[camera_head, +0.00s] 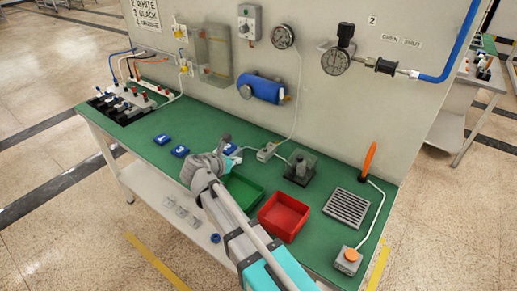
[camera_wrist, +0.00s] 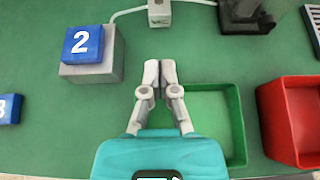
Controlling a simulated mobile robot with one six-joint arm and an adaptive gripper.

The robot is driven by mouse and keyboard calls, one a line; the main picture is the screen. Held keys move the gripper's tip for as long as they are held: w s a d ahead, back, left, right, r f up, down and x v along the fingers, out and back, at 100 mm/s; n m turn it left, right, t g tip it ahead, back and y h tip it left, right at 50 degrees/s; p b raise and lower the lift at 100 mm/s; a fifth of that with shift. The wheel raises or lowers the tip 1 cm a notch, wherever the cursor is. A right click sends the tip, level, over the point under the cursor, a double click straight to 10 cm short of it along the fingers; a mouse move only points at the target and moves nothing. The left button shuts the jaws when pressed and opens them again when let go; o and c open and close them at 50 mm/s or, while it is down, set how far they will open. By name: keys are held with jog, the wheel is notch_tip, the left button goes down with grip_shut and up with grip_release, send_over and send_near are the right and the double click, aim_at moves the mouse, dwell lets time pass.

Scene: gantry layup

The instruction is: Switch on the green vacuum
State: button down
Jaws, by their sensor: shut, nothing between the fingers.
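My gripper (camera_wrist: 160,75) is shut and empty, with its two fingertips together. In the wrist view it hangs over the left part of the green tray (camera_wrist: 240,130) and the green table top. In the head view my gripper (camera_head: 224,142) is over the middle of the bench. No part clearly marked as the green vacuum can be made out. A black bank of small switches or valves (camera_head: 122,105) with coloured tops sits at the left end of the bench, well away from my gripper. A small grey box with a cable (camera_head: 266,153) lies beyond the fingertips.
A blue block marked 2 (camera_wrist: 83,44) rests on a grey block (camera_wrist: 100,68) left of my gripper. A red tray (camera_head: 283,215), a dark fixture (camera_head: 301,168), a slatted grey plate (camera_head: 346,207) and an orange button box (camera_head: 348,260) stand to the right. Gauges hang on the back panel.

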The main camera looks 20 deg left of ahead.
aim_at(264, 146)
jog(key=shift+w, duration=0.1)
jog(key=shift+b+x, duration=0.5)
jog(key=shift+x, duration=0.4)
jog(key=b+x, duration=0.4)
jog(key=x, duration=0.4)
jog(key=shift+a+f, duration=0.1)
jog(key=shift+w+d+r+p, duration=0.15)
jog(key=shift+w+p, duration=0.1)
jog(key=shift+w, duration=0.15)
jog(key=shift+w+d+r+p, duration=0.1)
jog(key=shift+w+r+p, duration=0.1)
jog(key=shift+w, duration=0.2)
jog(key=shift+w+d+r, duration=0.15)
jog(key=shift+w+d, duration=0.05)
jog(key=shift+w, duration=0.35)
jog(key=shift+w+d+r, duration=0.15)
jog(key=shift+w, duration=0.35)
jog(key=shift+s+a+r+p, duration=0.1)
jog(key=shift+a+p, duration=0.1)
jog(key=shift+p, duration=0.25)
